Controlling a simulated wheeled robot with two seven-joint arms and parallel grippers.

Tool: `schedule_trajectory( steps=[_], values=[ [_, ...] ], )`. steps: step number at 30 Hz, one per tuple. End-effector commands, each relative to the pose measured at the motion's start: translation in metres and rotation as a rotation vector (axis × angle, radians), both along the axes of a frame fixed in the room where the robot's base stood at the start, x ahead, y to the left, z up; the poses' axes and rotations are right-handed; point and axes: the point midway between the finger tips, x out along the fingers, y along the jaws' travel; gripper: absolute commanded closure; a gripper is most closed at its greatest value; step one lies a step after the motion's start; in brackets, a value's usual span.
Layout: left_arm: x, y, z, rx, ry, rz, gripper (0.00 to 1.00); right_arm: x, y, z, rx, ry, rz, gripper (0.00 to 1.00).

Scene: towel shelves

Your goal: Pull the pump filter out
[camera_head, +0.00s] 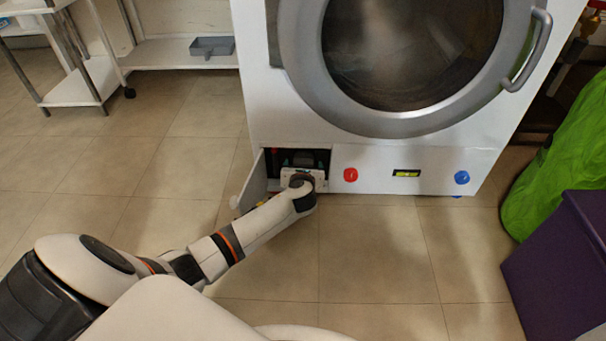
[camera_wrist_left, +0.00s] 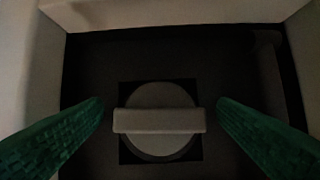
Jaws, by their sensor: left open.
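The pump filter (camera_wrist_left: 160,121) shows in the left wrist view as a round grey cap with a horizontal bar handle, set in a dark recess. My left gripper (camera_wrist_left: 160,113) is open, with one green finger on each side of the bar and a gap at both ends. In the head view my left gripper (camera_head: 301,168) reaches into the open compartment at the washing machine's lower left and hides the filter there. The washing machine (camera_head: 270,110) is white with a large round door. My right gripper is not in view.
The small compartment flap (camera_head: 252,184) stands open left of my arm. A red knob (camera_head: 351,174) and a blue knob (camera_head: 462,177) sit on the front panel. A purple bin (camera_head: 560,265) and green bag (camera_head: 555,165) stand at right. The tiled floor in front is clear.

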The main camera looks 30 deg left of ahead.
Motion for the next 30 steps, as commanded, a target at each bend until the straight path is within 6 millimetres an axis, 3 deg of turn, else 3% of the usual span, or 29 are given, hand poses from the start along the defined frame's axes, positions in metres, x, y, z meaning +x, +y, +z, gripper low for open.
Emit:
schedule_trajectory(
  steps=[7,16,30],
  values=[
    [0.0005,0.0005,0.0005,0.0,0.0,0.0,0.19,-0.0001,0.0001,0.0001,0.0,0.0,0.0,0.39],
    [0.0004,0.0003,0.0004,-0.001,0.0,0.0,0.68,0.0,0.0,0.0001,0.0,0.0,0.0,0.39],
    [-0.0059,-0.0038,0.0025,0.0,0.0,0.0,0.69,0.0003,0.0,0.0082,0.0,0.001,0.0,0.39]
  ],
)
